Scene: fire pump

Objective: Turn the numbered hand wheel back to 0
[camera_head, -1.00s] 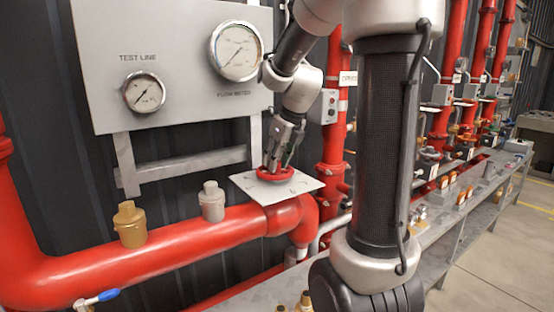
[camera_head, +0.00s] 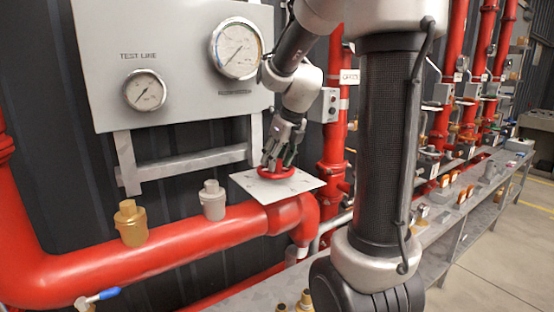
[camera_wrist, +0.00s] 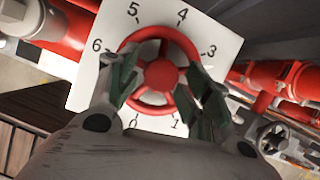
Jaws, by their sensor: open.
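The red hand wheel (camera_wrist: 162,75) has a round hub and spokes and sits on a white plate (camera_wrist: 88,82) with printed numbers. In the wrist view 0 and 1 are at the bottom, 3 at the right, 4 and 5 at the top, and 6 at the left. In the head view the wheel (camera_head: 272,173) lies on its tilted plate (camera_head: 306,183) above the red pipe. My gripper (camera_wrist: 163,88) is open, with a finger on each side of the wheel, over its rim. I cannot tell whether the fingers touch it. I see no clear pointer on the wheel.
A panel with a test line gauge (camera_head: 144,90) and a flow meter gauge (camera_head: 236,48) stands behind and left. A grey fitting (camera_head: 212,200) and a brass fitting (camera_head: 130,222) rise from the red pipe (camera_head: 170,244). Vertical red pipes stand to the right.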

